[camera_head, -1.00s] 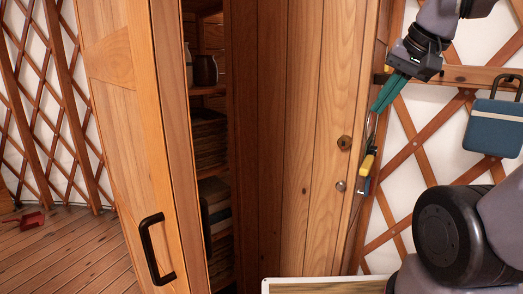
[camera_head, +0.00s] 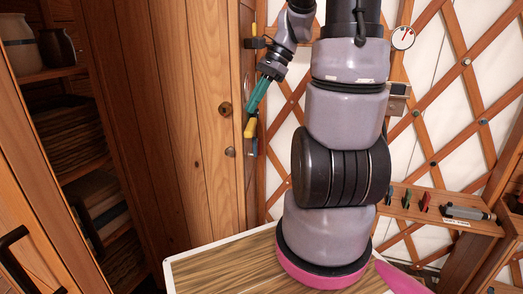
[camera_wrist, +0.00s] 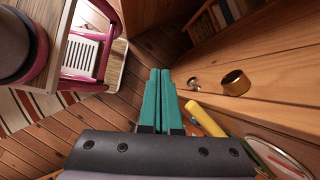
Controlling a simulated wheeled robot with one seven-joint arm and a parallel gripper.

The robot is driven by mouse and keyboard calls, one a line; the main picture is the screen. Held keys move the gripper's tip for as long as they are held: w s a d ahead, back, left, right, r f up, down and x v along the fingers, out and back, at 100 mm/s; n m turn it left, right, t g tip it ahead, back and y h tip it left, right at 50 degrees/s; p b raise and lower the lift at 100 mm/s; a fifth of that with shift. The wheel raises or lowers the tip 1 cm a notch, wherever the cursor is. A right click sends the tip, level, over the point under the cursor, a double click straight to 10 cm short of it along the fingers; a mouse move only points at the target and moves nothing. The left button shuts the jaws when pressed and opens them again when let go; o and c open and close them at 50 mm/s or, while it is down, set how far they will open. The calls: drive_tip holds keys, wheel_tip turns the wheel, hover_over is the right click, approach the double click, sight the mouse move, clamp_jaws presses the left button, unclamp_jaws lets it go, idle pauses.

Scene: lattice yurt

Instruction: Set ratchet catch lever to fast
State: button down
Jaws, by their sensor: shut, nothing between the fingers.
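I cannot pick out the ratchet catch lever for sure in either view. A small grey metal fitting (camera_head: 398,98) on the lattice wall, partly hidden behind my arm, is too small to identify. My gripper (camera_head: 262,95) has teal fingers pointing down and left, in front of the wooden door's right edge. In the wrist view my gripper (camera_wrist: 157,76) shows its two fingers side by side, shut and empty. A yellow-handled thing (camera_head: 250,128) hangs close below the fingertips in the head view. Its yellow handle (camera_wrist: 205,118) lies right of the fingers in the wrist view.
The door bears a brass knob (camera_head: 224,109) and a smaller knob (camera_head: 230,151). An open cabinet with shelves (camera_head: 85,165) stands left. A round gauge (camera_head: 403,38) hangs on the lattice. A wooden tool rack (camera_head: 420,213) is at right. My arm hides the middle of the wall.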

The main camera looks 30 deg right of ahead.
drive_tip(key=w+d+f+m+t+y, duration=0.1)
drive_tip(key=w+d+f+m+y, duration=0.1)
drive_tip(key=d+f+m+y, duration=0.25)
drive_tip(key=w+d+f+m+y, duration=0.2)
drive_tip(key=w+d+f+m, duration=0.1)
drive_tip(key=f+m, duration=0.35)
drive_tip(key=m+t+y, duration=0.2)
drive_tip(key=m+t, duration=0.6)
drive_tip(key=m, duration=0.5)
approach(255, 147)
drive_tip(key=s+f, duration=0.1)
drive_tip(key=s, duration=0.6)
drive_tip(key=w+a, duration=0.6)
drive_tip(key=w, duration=0.3)
drive_tip(key=shift+w+a+r+t, duration=0.3)
drive_tip(key=shift+a+r, duration=0.05)
drive_tip(key=shift+a, duration=0.05)
